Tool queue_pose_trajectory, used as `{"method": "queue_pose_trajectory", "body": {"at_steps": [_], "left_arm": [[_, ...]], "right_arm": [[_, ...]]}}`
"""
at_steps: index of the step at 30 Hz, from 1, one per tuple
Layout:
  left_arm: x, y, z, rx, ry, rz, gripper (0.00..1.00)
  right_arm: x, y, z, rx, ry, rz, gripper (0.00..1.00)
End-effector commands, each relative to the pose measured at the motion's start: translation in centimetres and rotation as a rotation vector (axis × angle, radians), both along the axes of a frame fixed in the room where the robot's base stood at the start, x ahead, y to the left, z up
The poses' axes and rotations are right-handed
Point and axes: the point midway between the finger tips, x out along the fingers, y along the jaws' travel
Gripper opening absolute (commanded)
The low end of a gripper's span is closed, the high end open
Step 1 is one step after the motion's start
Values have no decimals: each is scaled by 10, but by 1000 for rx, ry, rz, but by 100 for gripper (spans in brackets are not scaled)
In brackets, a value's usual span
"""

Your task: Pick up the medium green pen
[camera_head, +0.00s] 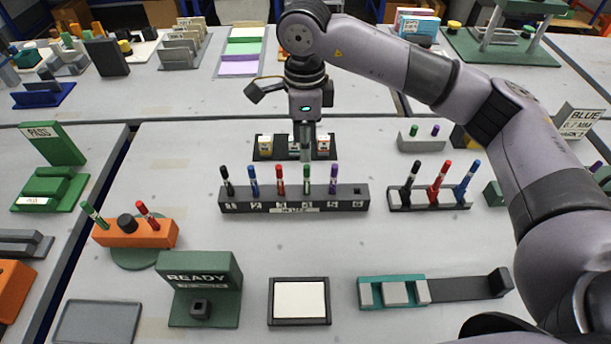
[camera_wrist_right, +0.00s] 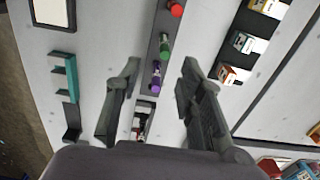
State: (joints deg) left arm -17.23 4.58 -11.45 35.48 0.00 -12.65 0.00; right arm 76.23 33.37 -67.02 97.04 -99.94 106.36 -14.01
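A dark rack (camera_head: 295,205) stands mid-table with a row of black, blue, red, green and purple pens upright in it. The green pen (camera_head: 306,180) is between the red and purple ones; its cap (camera_wrist_right: 165,46) shows in the right wrist view. My right gripper (camera_head: 306,152) points down above the rack area, near the green pen. In the right wrist view its fingers (camera_wrist_right: 161,64) are spread on either side of the rack row, with nothing held. The purple pen (camera_wrist_right: 157,78) appears between the fingers. My left gripper is not in view.
Another green pen (camera_head: 94,215) stands in the orange holder (camera_head: 135,234) at left, and one (camera_head: 412,131) in a grey block at right. A second rack (camera_head: 430,201) holds black, red and blue pens. Small boxes (camera_head: 265,144) sit behind the main rack.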

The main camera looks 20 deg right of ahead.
Motion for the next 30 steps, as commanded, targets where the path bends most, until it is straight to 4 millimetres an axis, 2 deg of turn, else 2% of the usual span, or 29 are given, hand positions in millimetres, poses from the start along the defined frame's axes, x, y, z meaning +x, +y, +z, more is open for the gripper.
{"method": "queue_pose_trajectory", "body": {"at_steps": [3, 9, 17, 25, 30], "left_arm": [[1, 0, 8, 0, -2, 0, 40], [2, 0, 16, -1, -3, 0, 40], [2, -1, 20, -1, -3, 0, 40], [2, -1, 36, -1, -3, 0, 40], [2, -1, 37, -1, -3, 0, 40]], "right_arm": [[-1, -1, -26, -1, 5, -1, 36], [0, -1, -65, 0, 3, -1, 36], [0, -1, -85, 1, 2, 0, 36], [3, -6, -122, 0, 3, 0, 36], [3, -6, -134, 1, 1, 1, 36]]}}
